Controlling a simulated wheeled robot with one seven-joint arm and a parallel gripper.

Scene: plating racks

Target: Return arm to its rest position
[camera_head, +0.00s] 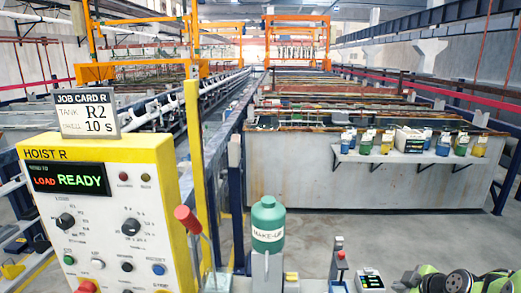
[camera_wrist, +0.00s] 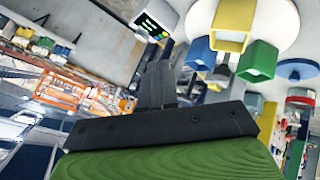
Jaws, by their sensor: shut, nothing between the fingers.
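My gripper (camera_wrist: 157,72) shows in the wrist view as dark fingers closed together, with nothing between them. Its dark mounting plate and a green ridged part fill the lower middle of that view. In the head view, green and black parts of my arm (camera_head: 462,281) show at the lower right edge, folded low. I cannot make out the gripper's fingertips in the head view.
The yellow hoist panel (camera_head: 90,148) stands at left, its display reading LOAD READY, with a job card (camera_head: 86,116) on top. A green make-up bottle (camera_head: 267,222) and a red-knobbed lever (camera_head: 187,219) stand in front. Bottles line a shelf (camera_head: 405,156) on the tank.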

